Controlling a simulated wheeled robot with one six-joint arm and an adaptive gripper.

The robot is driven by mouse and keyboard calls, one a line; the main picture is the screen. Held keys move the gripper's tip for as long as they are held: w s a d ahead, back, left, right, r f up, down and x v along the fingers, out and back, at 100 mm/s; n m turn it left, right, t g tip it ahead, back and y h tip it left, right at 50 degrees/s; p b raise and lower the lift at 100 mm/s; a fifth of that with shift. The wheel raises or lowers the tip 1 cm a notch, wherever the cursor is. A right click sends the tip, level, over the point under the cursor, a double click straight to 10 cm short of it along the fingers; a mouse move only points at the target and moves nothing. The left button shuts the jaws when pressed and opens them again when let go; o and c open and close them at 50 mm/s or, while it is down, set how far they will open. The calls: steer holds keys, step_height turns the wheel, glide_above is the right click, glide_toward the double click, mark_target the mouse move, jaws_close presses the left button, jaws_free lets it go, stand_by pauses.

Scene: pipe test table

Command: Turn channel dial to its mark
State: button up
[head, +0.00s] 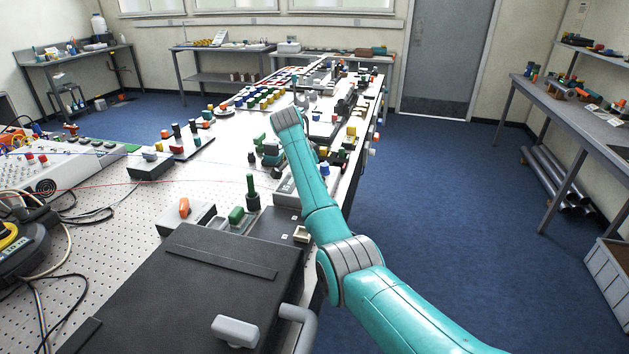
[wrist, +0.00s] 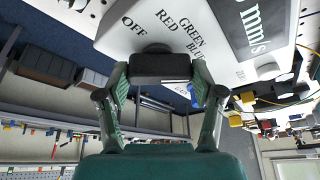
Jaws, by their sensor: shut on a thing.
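The channel dial (wrist: 165,66) is a dark, block-shaped knob on a white panel (wrist: 113,38) in the wrist view. In the head view my arm reaches over the table's right side; my gripper and the dial are hidden there.
The perforated table (head: 110,212) is crowded with devices along its right edge. A green-topped post (head: 251,190) stands left of my arm. Blue floor (head: 440,200) is clear to the right.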

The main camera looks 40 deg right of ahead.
stand_by(0.4)
steer(key=o, duration=1.1)
steer(key=shift+o, duration=0.2)
steer(key=shift+r, duration=0.1)
steer(key=v, duration=0.7)
steer(key=shift+a+r, duration=0.1)
